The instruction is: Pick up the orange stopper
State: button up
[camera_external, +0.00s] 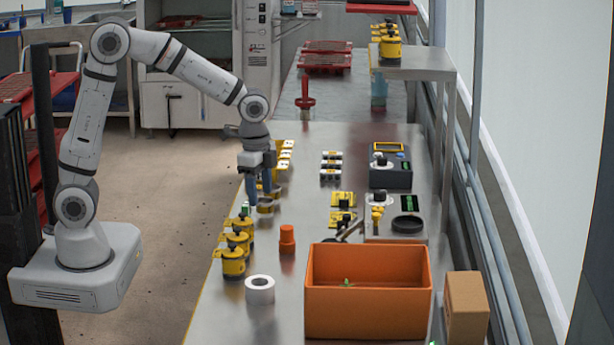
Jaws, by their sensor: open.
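The orange stopper (287,239) stands upright on the steel table, left of the orange bin and behind the white tape roll. It is a short cylinder with a slightly wider cap. My gripper (260,200) points down over the table's left side, behind the stopper and a little to its left. Its two fingers are apart, and it is not touching the stopper. Small yellow and grey parts (268,207) are near and partly behind the fingertips; I cannot tell whether the fingers touch them.
Several yellow pots (233,263) line the table's left edge. A white tape roll (260,291) and an orange bin (366,323) are in front. A cardboard box (466,308), a scale (391,231) and a dark meter (390,179) stand on the right. The table between stopper and scale is partly clear.

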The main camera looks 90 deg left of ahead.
jog(key=m, duration=0.1)
send_over(287, 227)
jog(key=s, duration=0.1)
jog(key=shift+g, duration=0.3)
jog(key=f, duration=0.4)
jog(key=shift+a+f+p, duration=0.25)
jog(key=shift+a+p, duration=0.1)
jog(key=shift+a, duration=0.05)
jog(key=shift+w+a+f, duration=0.1)
jog(key=shift+f, duration=0.2)
jog(key=f, duration=0.2)
jog(key=f+p, duration=0.1)
jog(key=f, duration=0.2)
jog(key=d+f, duration=0.1)
jog(key=f, duration=0.1)
jog(key=shift+w+f, duration=0.25)
jog(key=shift+w, duration=0.15)
jog(key=shift+c, duration=0.4)
jog(key=c, duration=1)
